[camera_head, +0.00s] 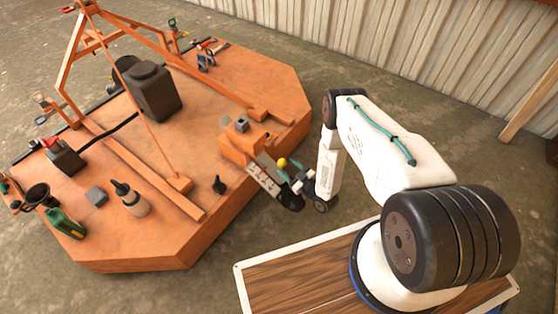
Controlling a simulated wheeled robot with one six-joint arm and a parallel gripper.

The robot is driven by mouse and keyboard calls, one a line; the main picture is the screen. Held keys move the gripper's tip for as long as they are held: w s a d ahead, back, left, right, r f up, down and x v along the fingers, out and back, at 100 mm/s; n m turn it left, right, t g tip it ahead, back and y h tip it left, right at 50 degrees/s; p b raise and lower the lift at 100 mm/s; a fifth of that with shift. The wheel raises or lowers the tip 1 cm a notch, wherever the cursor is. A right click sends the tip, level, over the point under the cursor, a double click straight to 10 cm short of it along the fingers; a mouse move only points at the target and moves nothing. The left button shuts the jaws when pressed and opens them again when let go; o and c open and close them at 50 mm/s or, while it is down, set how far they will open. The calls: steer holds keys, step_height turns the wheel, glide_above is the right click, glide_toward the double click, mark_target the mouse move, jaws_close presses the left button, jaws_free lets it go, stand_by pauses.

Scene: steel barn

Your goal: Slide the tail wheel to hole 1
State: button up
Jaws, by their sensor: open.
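The tail wheel (290,201) is a small dark wheel low at the near right edge of the orange mower deck, partly hidden by my gripper and the bracket. A pale marked plate (264,177) slants beside it; its holes and numbers are too small to read. A yellow knob (282,162) sits at the plate's upper right end. My gripper (296,177) is open close to the knob, at the plate's right side. I cannot tell whether a finger touches the knob or the plate.
A corrugated wall (400,45) stands behind. Bare floor lies around the deck.

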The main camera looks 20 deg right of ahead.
mark_target(284, 163)
steer(key=x, duration=0.6)
steer(key=shift+w, duration=0.15)
jaws_close()
steer(key=shift+w+a+r, duration=0.55)
steer(key=shift+w+a, duration=0.05)
steer(key=shift+w, duration=0.2)
steer(key=shift+w+a+r, duration=0.6)
steer(key=shift+w, duration=0.2)
jaws_free()
steer(key=shift+a, duration=0.1)
steer(key=shift+s+d, duration=0.3)
steer(key=v, duration=0.7)
steer(key=shift+s, duration=0.1)
